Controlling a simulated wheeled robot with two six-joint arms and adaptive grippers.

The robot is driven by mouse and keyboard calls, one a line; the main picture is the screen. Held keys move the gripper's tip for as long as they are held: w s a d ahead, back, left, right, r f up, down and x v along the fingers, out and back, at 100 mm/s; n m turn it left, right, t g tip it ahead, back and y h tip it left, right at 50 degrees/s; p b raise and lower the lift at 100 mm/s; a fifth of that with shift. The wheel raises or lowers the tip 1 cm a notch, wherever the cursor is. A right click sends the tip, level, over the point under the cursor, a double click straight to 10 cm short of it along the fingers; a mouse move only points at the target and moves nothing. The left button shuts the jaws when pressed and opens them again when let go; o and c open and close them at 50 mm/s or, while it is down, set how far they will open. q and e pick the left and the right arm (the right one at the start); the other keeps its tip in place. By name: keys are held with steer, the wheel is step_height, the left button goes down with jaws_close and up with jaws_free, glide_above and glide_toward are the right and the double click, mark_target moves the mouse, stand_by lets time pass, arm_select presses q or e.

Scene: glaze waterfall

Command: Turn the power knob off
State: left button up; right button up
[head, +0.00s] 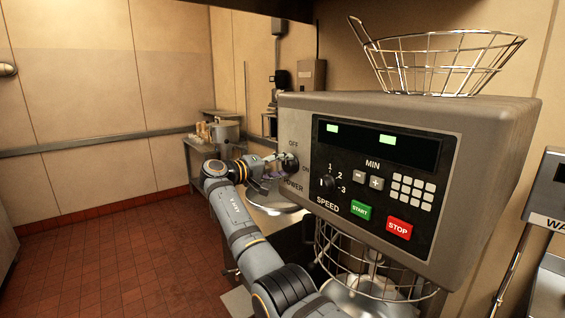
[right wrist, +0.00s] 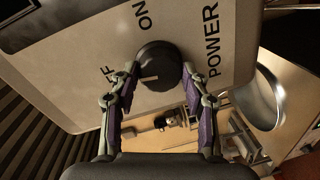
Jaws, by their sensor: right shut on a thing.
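The black power knob (head: 291,162) is on the left part of the mixer's front panel (head: 300,130), with OFF above it, ON to its right and POWER below. My right gripper (head: 281,163) reaches it from the left and is shut on it. In the right wrist view, the knob (right wrist: 157,65) sits between the two fingertips (right wrist: 158,78), one on each side. A short pale mark shows on the knob's face; I cannot tell which label it points to. The OFF label is partly hidden by a finger there. My left gripper is not in view.
The dark display (head: 380,143) has two lit green fields. Below it are a speed dial (head: 327,184), a keypad, a green START button (head: 361,211) and a red STOP button (head: 399,229). A wire basket (head: 440,65) stands on top. A wire guard (head: 370,265) hangs beneath.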

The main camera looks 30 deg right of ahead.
steer(key=shift+r+n+p, duration=0.15)
steer(key=shift+n+p, duration=0.3)
steer(key=shift+n, duration=0.35)
steer(key=o, duration=1.2)
steer(key=shift+w, duration=0.15)
steer(key=shift+c, duration=0.2)
steer(key=shift+a, duration=0.1)
steer(key=s+a+r, duration=0.1)
steer(key=a, duration=1)
steer(key=shift+a, duration=0.4)
